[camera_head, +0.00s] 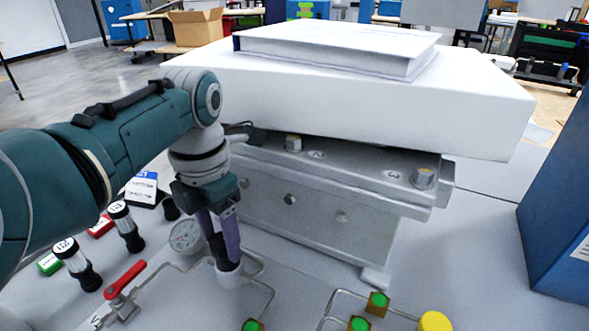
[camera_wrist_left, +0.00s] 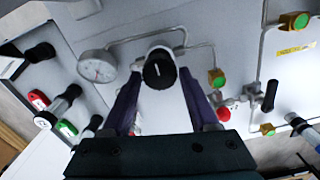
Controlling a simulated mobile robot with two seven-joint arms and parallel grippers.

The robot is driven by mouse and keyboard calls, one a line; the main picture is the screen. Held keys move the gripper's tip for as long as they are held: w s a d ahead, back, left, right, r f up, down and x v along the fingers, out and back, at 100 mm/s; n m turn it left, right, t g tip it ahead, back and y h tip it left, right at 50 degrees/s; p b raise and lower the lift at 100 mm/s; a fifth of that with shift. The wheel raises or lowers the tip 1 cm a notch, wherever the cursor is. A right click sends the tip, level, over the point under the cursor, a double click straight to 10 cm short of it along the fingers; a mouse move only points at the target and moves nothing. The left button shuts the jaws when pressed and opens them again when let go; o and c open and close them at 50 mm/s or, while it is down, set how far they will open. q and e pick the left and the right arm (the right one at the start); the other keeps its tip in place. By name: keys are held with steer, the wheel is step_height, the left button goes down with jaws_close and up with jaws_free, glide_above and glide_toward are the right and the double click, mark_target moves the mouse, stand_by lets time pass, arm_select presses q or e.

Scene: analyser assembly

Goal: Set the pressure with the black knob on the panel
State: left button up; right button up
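The black knob (camera_wrist_left: 159,70) with a white pointer line shows in the left wrist view, on a white body on the grey panel (camera_wrist_left: 225,50). In the head view the knob (camera_head: 217,248) is partly hidden by my fingers, above its white body (camera_head: 229,276). My left gripper (camera_head: 220,256) points down over it. My right gripper is out of view.
A red-handled valve (camera_head: 125,279) and black-and-white upright parts (camera_head: 126,226) stand left of the gripper. A metal frame (camera_head: 310,200) under a large white box (camera_head: 370,95) stands close behind it. Green-topped fittings (camera_head: 377,302) and a yellow knob (camera_head: 434,321) lie to the right.

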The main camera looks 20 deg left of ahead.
arm_select(q)
jaws_close()
